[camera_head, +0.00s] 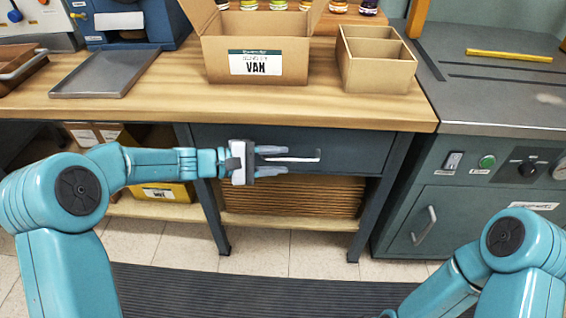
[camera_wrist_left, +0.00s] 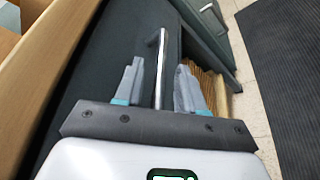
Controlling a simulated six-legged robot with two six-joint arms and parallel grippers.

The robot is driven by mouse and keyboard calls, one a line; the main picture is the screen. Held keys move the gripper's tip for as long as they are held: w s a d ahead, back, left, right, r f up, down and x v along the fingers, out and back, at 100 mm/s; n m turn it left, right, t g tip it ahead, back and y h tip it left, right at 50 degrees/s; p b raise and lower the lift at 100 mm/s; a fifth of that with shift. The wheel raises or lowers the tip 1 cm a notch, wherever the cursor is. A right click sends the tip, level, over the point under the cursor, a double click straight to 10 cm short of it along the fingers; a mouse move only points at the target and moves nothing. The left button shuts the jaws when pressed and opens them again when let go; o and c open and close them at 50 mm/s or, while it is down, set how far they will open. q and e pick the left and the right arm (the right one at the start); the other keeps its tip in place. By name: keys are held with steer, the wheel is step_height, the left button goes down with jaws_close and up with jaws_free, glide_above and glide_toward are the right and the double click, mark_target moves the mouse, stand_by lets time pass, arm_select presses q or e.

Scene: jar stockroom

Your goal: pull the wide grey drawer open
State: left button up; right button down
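The wide grey drawer (camera_head: 352,150) sits under the wooden bench top, and its front looks flush with the frame. A pale metal bar handle (camera_head: 306,159) runs level across its front. My left gripper (camera_head: 286,160) is at the drawer front, with one finger above the handle and one below. In the left wrist view the handle (camera_wrist_left: 161,68) passes between the two spread fingers (camera_wrist_left: 157,88), with a gap on each side. My right arm shows at the lower right, but its gripper is out of the picture.
On the bench (camera_head: 160,104) stand a cardboard box marked VAN (camera_head: 256,88), a divided box (camera_head: 374,78) and a metal tray (camera_head: 107,73). Stacked cardboard (camera_head: 300,196) lies below the drawer. A grey cabinet (camera_head: 448,215) stands at right. A dark ribbed mat (camera_head: 240,290) covers the floor in front.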

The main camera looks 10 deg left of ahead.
arm_select(q)
steer(key=shift+x, duration=0.95)
arm_select(e)
steer(key=shift+f, duration=0.15)
arm_select(q)
jaws_close()
